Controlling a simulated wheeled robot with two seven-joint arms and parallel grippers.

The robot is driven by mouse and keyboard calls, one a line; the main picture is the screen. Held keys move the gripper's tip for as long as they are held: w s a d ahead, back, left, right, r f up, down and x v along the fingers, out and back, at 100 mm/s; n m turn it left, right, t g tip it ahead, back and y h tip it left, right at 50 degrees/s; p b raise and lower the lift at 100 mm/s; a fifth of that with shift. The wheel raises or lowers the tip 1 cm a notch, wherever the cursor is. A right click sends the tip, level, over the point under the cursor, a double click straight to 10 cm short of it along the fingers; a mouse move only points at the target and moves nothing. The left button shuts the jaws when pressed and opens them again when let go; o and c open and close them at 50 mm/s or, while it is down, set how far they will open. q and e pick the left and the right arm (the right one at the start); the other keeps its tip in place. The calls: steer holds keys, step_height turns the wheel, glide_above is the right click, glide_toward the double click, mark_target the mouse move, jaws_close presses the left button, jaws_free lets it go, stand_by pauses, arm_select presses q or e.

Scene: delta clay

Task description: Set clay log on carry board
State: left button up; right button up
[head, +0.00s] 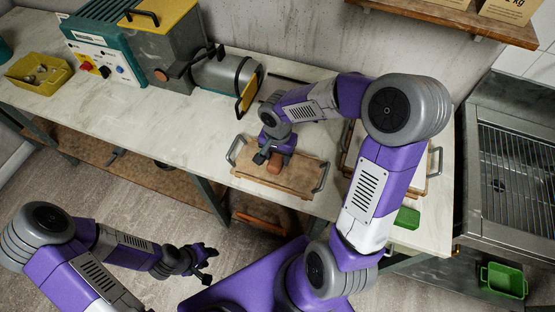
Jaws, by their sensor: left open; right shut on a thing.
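The clay log (275,163) is a short reddish-brown piece on or just above the carry board; I cannot tell if it touches. The carry board (303,172) is a wooden board with a grey metal handle at each end, lying on the pale bench. My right gripper (270,157) points down over the board's left half and is shut on the clay log, hiding part of it. My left gripper (203,263) is open and empty, low in front of the bench and away from the board.
A machine with a grey cylinder (225,75) stands behind the board. A teal control box (103,55) and a yellow tray (38,72) are at the left. Another handled board (433,163) lies at right, partly behind my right arm. The bench's left front (150,115) is clear.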

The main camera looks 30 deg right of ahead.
step_height(320, 180, down, 3)
steer(key=shift+r+b, duration=0.2)
steer(key=shift+b, duration=0.1)
steer(key=shift+f, duration=0.1)
steer(key=o, duration=1.3)
steer(key=shift+c, duration=0.2)
